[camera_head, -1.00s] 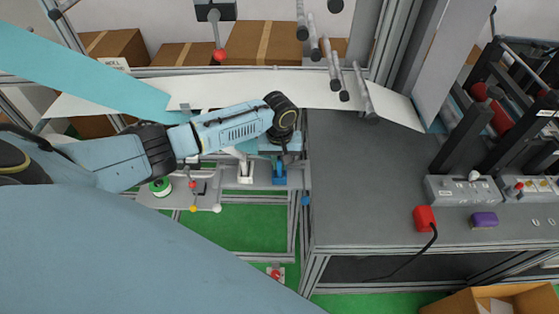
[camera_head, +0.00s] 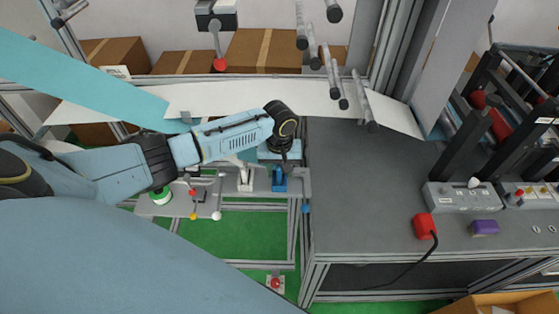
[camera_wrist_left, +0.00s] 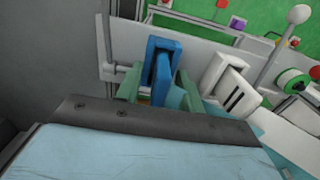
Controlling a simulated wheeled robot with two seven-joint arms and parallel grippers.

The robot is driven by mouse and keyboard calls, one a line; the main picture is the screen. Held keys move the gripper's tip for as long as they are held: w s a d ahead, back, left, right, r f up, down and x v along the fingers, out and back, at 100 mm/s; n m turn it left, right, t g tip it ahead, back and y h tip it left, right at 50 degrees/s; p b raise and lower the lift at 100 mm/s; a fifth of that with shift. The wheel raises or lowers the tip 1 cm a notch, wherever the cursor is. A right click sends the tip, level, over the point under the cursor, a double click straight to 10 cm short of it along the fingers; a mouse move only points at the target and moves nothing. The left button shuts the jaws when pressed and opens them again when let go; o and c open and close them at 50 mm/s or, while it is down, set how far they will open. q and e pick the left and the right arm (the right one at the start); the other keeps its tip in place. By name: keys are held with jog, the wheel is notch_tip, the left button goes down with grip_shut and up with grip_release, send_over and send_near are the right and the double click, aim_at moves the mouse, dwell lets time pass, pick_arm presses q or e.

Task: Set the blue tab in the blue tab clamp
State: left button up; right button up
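The blue tab clamp (camera_head: 279,181) stands on the grey fixture rail left of the grey table. It also shows in the left wrist view as a blue upright frame (camera_wrist_left: 165,47). My left gripper (camera_wrist_left: 160,88) is right at it, pointing down, with its green fingers on either side of a blue piece. This piece looks like the blue tab (camera_wrist_left: 161,80), upright against the clamp's frame. How deep it sits is hidden. In the head view my left wrist covers the fingertips. My right gripper is not in view.
A white clamp (camera_head: 245,178) stands just left of the blue one and shows in the wrist view (camera_wrist_left: 225,78). A thin rod with a white ball (camera_wrist_left: 298,14) rises nearby. A green-rimmed roll (camera_head: 160,196) lies further left. The grey table (camera_head: 370,170) is mostly bare.

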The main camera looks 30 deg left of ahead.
pick_arm(q)
notch_tip(320, 180, up, 13)
dwell(0.3)
jog(key=s+d+f+m+t+h, duration=0.2)
jog(key=s+d+f+m, duration=0.5)
jog(key=s+d, duration=0.5)
jog(key=s+a+m+t+y, duration=0.15)
jog(key=s+a, duration=0.25)
jog(key=s, duration=1)
notch_tip(320, 180, down, 31)
jog(key=s+g+b, duration=0.1)
jog(key=s+b, duration=0.1)
jog(key=b, duration=0.5)
jog(key=s+a+f+b, duration=0.2)
jog(key=s+f+b, duration=0.1)
jog(key=s+f, duration=0.5)
jog(key=s+a+f+g+b, duration=0.1)
jog(key=s+f+b, duration=0.3)
jog(key=s+f, duration=0.4)
notch_tip(320, 180, down, 6)
jog(key=shift+a+f, duration=0.15)
jog(key=shift+a, duration=0.25)
